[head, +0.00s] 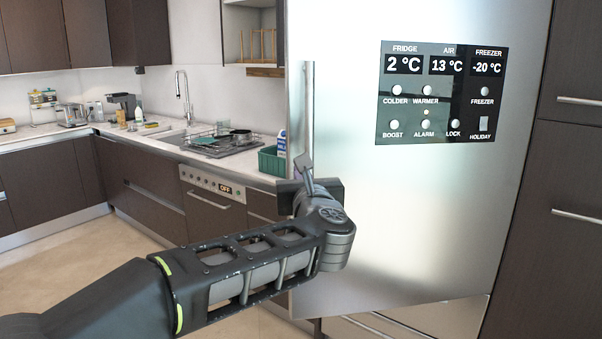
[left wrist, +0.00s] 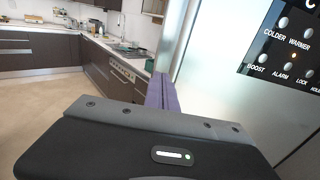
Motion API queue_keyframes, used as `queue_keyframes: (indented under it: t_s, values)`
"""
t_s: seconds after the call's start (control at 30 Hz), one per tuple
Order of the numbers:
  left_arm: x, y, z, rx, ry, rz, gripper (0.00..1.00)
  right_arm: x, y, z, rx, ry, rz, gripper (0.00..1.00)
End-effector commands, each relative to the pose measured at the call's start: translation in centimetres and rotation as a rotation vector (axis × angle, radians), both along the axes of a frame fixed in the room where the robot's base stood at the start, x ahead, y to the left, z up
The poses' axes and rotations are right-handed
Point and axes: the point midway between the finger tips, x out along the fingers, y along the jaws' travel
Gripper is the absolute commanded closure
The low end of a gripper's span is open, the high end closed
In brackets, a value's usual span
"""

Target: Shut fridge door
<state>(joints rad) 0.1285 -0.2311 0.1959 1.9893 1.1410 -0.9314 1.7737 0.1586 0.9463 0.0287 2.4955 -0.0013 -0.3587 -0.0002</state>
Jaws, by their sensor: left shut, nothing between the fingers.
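The fridge door (head: 440,220) is a tall brushed-steel panel with a black control display (head: 440,95) and a vertical bar handle (head: 309,115) along its left edge. Its lower edge slants against the drawer front below, so the door looks slightly ajar; the gap itself is hidden. My left gripper (head: 303,170) is shut and empty, at the door's left edge near the lower end of the handle. I cannot tell whether it touches the door. In the left wrist view the purple-grey fingers (left wrist: 161,92) are together beside the steel door (left wrist: 215,75). My right gripper is not in view.
A counter with a sink (head: 178,137), a dish rack (head: 215,140) and a green bin (head: 271,161) runs along the left. A dishwasher (head: 212,190) sits under it. Dark cabinets (head: 575,150) stand right of the door. The floor (head: 90,255) at left is clear.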

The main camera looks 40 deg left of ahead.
Motion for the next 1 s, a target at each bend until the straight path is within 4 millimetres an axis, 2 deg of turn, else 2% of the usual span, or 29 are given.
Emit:
queue_keyframes:
  t_s: [0.5,0.7,1.0]
  values:
    - [6.8,7.1,0.2,0.0,0.003,0.001,1.0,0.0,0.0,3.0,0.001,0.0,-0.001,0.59]
    - [7.9,8.3,0.1,0.001,0.002,0.0,1.0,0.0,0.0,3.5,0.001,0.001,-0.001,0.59]
    - [8.1,8.4,0.0,0.001,0.001,0.0,1.0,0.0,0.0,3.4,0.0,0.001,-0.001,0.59]
